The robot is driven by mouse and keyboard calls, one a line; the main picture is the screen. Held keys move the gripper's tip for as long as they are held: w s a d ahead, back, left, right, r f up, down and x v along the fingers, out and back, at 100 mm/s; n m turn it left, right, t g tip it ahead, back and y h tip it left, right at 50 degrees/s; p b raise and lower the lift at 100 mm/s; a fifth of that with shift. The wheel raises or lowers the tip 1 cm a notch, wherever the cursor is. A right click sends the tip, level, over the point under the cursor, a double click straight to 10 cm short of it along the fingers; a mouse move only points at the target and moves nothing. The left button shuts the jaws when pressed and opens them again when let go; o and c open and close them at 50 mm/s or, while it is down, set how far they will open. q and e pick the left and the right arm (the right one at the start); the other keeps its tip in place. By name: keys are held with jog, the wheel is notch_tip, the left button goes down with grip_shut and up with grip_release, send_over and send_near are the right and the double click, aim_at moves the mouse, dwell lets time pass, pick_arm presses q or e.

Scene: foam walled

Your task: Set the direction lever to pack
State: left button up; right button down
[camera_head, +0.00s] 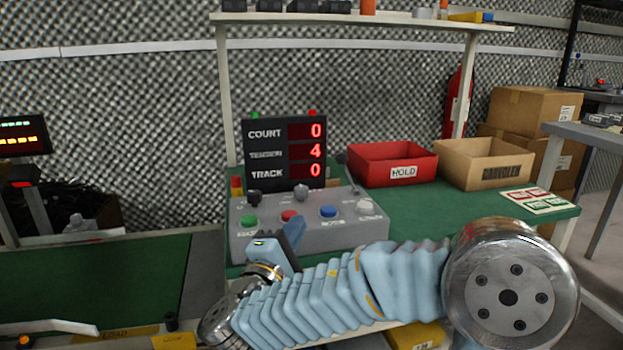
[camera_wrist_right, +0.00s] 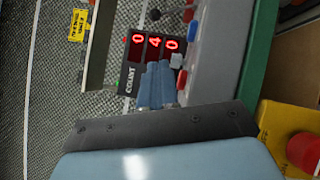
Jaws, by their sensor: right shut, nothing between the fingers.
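The grey control box (camera_head: 310,235) stands on the green bench, with green, red, blue and white buttons along its front. A thin lever with a black ball knob (camera_head: 341,158) rises from its right rear and leans up and left. The knob also shows at the top of the right wrist view (camera_wrist_right: 155,14). I cannot read which setting it is on. A black knob (camera_head: 254,197) and a grey knob (camera_head: 300,192) sit on the box's top. My right gripper (camera_head: 294,232) is shut and empty, in front of the box; its blue fingers show in the wrist view (camera_wrist_right: 157,85).
A display (camera_head: 284,150) behind the box reads COUNT 0, TENSION 4, TRACK 0. A red HOLD bin (camera_head: 391,165) and a cardboard bin (camera_head: 484,164) stand to the right. A shelf post (camera_head: 224,95) rises behind left.

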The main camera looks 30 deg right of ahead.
jog(key=shift+r, duration=0.5)
jog(key=p+x, duration=0.1)
jog(key=x, duration=0.9)
jog(key=p+x, duration=0.1)
jog(key=x, duration=0.8)
jog(key=shift+w+d+r, duration=0.25)
jog(key=shift+r, duration=0.05)
jog(key=shift+d+r, duration=0.1)
